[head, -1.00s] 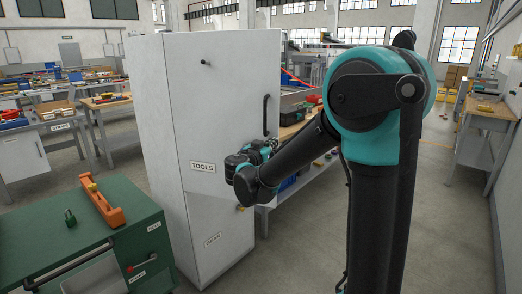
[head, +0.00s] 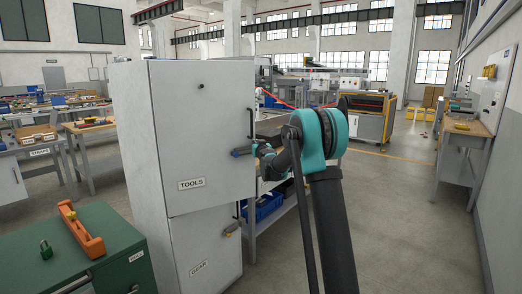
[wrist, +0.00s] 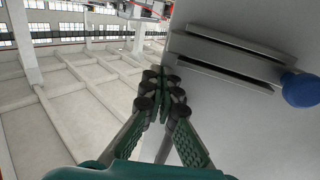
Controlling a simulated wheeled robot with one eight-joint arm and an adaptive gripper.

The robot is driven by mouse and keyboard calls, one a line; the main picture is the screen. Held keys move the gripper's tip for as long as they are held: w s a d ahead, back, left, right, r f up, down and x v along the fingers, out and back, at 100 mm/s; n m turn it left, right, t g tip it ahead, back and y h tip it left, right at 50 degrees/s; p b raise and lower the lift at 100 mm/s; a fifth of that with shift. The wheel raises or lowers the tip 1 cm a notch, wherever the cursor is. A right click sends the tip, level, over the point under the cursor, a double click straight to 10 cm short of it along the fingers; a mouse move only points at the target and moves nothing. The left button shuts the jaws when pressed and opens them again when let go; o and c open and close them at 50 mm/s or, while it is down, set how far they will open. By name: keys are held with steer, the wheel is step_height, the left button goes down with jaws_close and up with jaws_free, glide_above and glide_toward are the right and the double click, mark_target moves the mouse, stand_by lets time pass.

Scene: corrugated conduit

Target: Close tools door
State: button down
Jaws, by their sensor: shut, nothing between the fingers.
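The tall white cabinet (head: 134,165) stands left of centre in the head view. Its upper door, the tools door (head: 200,130), bears a TOOLS label and a dark vertical handle (head: 250,123) near its right edge. This door's free edge juts right past the lower GEAR door (head: 205,245), so it appears ajar; the exact gap is hidden. My gripper (head: 240,152) is at the tools door's right edge, below the handle. In the wrist view my gripper (wrist: 168,95) is shut and empty, beside a pale grey panel (wrist: 225,125). Contact is unclear.
A green cabinet (head: 75,250) with an orange tool (head: 80,229) on top stands at front left. A workbench with a blue bin (head: 268,206) is behind my arm. A blue rounded thing (wrist: 301,89) shows at the wrist view's right. The floor (head: 400,235) at right is clear.

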steer(key=w+a+n+g+y, duration=0.1)
steer(key=w+a+n+y, duration=0.1)
steer(key=w+a, duration=0.3)
steer(key=w+a+n+g+y, duration=0.1)
steer(key=w+a+n+y, duration=0.2)
steer(key=w, duration=0.8)
steer(key=shift+w+a+r+g+y, duration=0.2)
steer(key=shift+w+a+g+y, duration=0.2)
steer(key=shift+a+y, duration=0.75)
